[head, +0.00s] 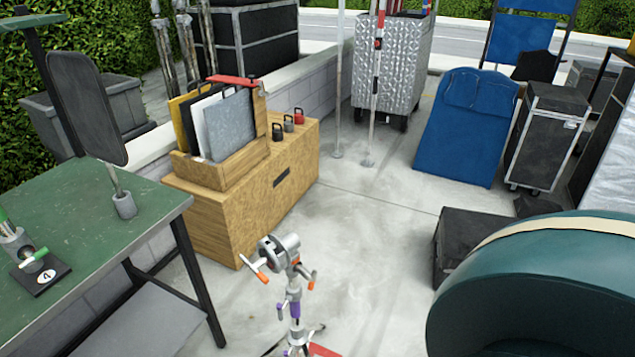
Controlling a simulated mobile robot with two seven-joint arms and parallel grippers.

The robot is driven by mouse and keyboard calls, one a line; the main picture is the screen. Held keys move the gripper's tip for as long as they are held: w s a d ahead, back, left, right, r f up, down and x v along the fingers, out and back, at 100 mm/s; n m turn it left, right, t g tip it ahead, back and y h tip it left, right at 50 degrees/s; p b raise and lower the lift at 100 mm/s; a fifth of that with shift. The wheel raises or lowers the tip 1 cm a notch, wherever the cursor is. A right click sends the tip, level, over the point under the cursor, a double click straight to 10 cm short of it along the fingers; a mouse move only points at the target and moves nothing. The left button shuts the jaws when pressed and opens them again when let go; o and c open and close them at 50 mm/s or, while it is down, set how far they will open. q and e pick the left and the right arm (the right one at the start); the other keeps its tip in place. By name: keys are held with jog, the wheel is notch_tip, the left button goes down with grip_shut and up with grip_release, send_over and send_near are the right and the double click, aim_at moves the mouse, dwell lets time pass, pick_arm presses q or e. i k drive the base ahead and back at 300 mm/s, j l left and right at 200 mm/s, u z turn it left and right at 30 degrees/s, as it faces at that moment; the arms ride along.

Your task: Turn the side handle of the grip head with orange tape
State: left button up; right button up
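A silver grip head (280,252) stands on top of a stand at the lower middle of the head view. A handle with an orange end (260,275) sticks out from its left side. Another handle with an orange end (311,281) points down at its right. Orange bands also show on the stand just below. Lower on the stand is a collar with purple tape (295,309) and a purple-ended handle. The stand's base is cut off by the bottom edge. Neither of my grippers is in view.
A green-topped table (100,215) stands at the left, bearing a fixture with green-ended handles (34,257). A wooden box (290,150) stands behind the grip head. A large teal rounded object (530,285) fills the lower right. Clear concrete floor lies between.

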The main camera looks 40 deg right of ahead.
aim_at(311, 278)
jog(key=z, duration=1.25)
